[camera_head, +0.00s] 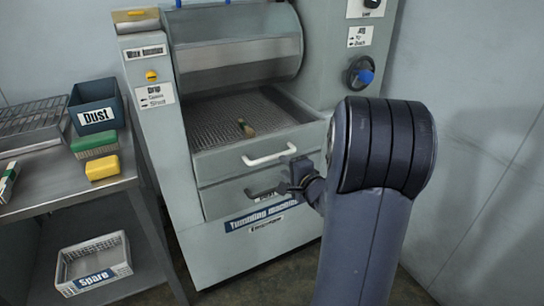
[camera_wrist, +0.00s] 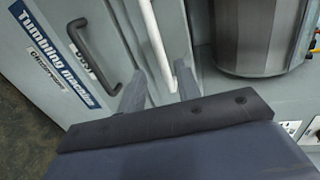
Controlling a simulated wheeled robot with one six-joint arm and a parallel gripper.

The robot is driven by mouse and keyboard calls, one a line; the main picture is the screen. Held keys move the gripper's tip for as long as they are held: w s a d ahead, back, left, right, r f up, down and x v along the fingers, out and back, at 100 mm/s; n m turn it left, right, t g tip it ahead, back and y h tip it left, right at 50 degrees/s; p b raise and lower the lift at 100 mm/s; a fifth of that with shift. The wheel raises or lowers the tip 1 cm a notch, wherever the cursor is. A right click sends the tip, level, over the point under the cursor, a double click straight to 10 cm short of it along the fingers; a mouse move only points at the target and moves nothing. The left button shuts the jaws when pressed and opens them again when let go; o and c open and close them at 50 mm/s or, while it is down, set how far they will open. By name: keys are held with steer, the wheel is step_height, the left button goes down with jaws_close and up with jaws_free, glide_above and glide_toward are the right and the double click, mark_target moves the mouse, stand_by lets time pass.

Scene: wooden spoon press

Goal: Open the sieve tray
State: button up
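The tumbling machine has a mesh-floored sieve tray (camera_head: 222,118), with a small brown and green piece (camera_head: 246,128) lying on the mesh. The tray's front carries a white bar handle (camera_head: 268,155), which also shows in the wrist view (camera_wrist: 155,40). A lower drawer (camera_head: 235,192) has a dark handle (camera_head: 262,193), also in the wrist view (camera_wrist: 92,50). My gripper (camera_head: 296,174) is just below and right of the white handle's right end. In the wrist view its fingers (camera_wrist: 160,78) are apart, with the white handle's end showing between them. Contact cannot be told.
A blue-capped knob (camera_head: 361,74) is on the machine's right panel.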

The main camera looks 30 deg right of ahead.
mark_target(273, 158)
steer(key=shift+b+x, duration=1.1)
steer(key=shift+x, duration=3.4)
steer(key=shift+c, duration=0.3)
jaws_close()
